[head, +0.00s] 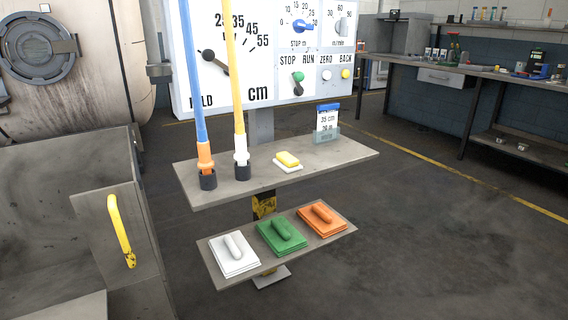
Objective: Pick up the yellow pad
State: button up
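The yellow pad (288,158) is a small yellow block on a white base. It lies flat on the upper grey shelf (335,153), right of the two upright poles and left of the small card holder. Nothing covers it in the head view. My gripper is not in view.
A blue pole (192,80) and a yellow pole (235,75) stand in dark cups on the same shelf. A card holder (326,132) stands at its back right. White (234,254), green (281,236) and orange (321,219) handled pads lie on the lower shelf. A control panel (270,50) rises behind.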

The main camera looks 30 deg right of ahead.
aim_at(289, 162)
jog(key=z, duration=0.35)
jog(key=i+z, duration=0.25)
jog(key=z, duration=0.2)
jog(key=i+z, duration=0.25)
jog(key=z, duration=0.15)
jog(key=i+j, duration=0.7)
jog(key=i, duration=0.15)
